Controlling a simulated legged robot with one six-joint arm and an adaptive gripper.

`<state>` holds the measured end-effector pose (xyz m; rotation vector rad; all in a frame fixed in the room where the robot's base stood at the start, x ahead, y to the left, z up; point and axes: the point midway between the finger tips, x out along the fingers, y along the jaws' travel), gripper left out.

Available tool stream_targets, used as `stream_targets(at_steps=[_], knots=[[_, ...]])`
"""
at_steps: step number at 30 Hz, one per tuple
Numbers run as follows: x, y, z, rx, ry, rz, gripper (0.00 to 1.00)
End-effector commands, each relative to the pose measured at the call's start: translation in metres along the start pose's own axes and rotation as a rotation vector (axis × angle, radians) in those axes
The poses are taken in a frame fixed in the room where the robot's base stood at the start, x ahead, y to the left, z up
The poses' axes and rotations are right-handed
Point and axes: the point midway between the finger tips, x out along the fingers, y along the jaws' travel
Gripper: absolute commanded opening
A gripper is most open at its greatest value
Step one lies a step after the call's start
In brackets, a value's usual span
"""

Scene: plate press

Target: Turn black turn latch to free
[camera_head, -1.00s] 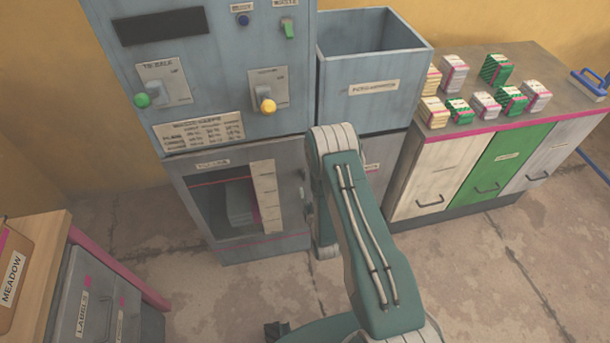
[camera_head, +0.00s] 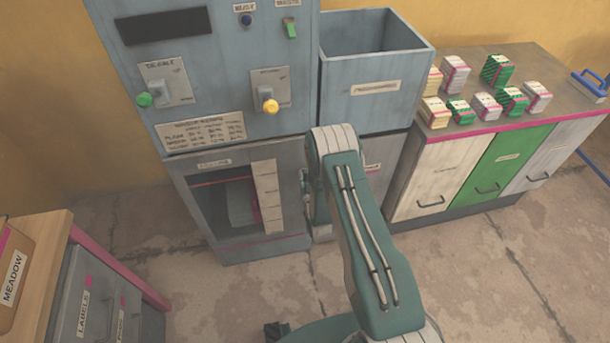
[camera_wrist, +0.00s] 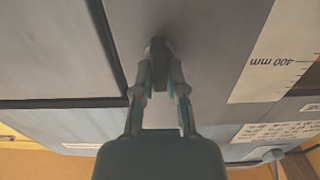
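The black turn latch (camera_wrist: 158,47) sits on the grey front panel of the press, upper middle in the wrist view. It is a small dark upright handle there, its lower part between the fingers. My gripper (camera_wrist: 161,70) has its two fingertips on either side of the latch, drawn in close against it; it appears shut on it. In the head view my arm covers the right edge of the lower press door (camera_head: 237,245), and the latch cannot be made out there.
The press's upper panel has a green knob (camera_head: 144,100) and a yellow knob (camera_head: 270,107). An open grey bin (camera_head: 375,85) stands right of it. A cabinet (camera_head: 430,185) with small packs is further right. A labelled drawer unit (camera_head: 85,300) is at lower left.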

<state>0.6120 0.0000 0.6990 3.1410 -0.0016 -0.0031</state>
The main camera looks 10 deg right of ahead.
Motion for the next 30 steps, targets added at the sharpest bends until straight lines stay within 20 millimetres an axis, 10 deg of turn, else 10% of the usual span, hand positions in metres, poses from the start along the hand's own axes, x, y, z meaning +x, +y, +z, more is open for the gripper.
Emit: stream_targets(at_steps=[30], knots=[[0.0024,-0.0074,0.0006,-0.561,0.005,-0.003,0.00]])
